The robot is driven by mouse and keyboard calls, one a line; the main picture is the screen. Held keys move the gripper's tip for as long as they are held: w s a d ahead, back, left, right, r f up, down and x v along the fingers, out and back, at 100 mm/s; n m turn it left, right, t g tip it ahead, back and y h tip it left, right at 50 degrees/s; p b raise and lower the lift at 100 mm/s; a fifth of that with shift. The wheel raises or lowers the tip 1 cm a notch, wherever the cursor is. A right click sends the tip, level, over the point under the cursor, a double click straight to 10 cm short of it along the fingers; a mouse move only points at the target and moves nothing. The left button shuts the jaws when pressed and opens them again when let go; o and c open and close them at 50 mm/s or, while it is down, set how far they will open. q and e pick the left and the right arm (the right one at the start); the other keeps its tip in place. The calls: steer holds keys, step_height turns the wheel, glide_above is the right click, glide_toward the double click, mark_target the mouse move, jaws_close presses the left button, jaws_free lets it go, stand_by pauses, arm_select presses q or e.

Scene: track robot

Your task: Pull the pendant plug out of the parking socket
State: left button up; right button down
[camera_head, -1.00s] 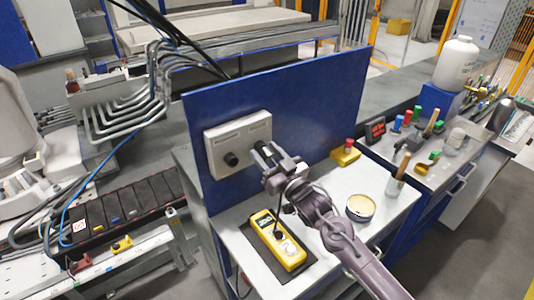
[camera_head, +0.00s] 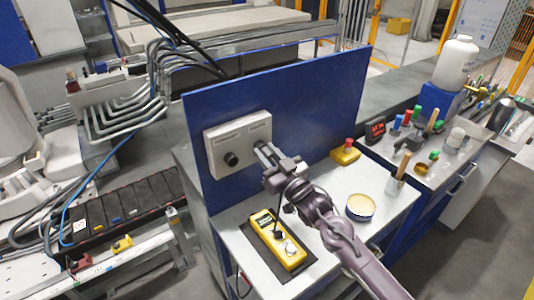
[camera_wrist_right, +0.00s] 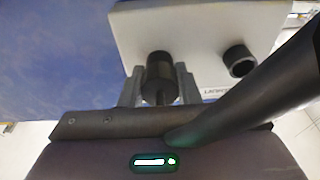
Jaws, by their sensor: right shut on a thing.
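A grey socket box (camera_head: 212,148) is mounted on the blue upright panel, with a black round socket (camera_head: 231,159) on its left side. My right gripper (camera_head: 266,152) is at the box's right side. In the right wrist view its two fingers (camera_wrist_right: 159,88) are shut on the black cylindrical plug (camera_wrist_right: 160,72), one on each side. The plug is against the box face; how deep it sits is hidden. The other black socket (camera_wrist_right: 238,60) shows beside it. The yellow pendant (camera_head: 291,257) lies on a dark mat below, with a dark cable rising toward my gripper. My left gripper is not in view.
The blue panel (camera_head: 310,95) stands behind the box. A yellow box with a red button (camera_head: 346,151), a round tin (camera_head: 360,207) and a brush holder (camera_head: 393,188) stand on the bench to the right. The bench front between pendant and tin is under my arm.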

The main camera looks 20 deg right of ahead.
steer(key=shift+s+d, duration=0.15)
steer(key=shift+s, duration=0.2)
steer(key=shift+r+p+v, duration=0.2)
steer(key=shift+p+v, duration=0.4)
steer(key=shift+v, duration=0.3)
steer(key=shift+r+p+v, duration=0.15)
steer(key=shift+p+v, duration=0.4)
steer(key=shift+v, duration=0.4)
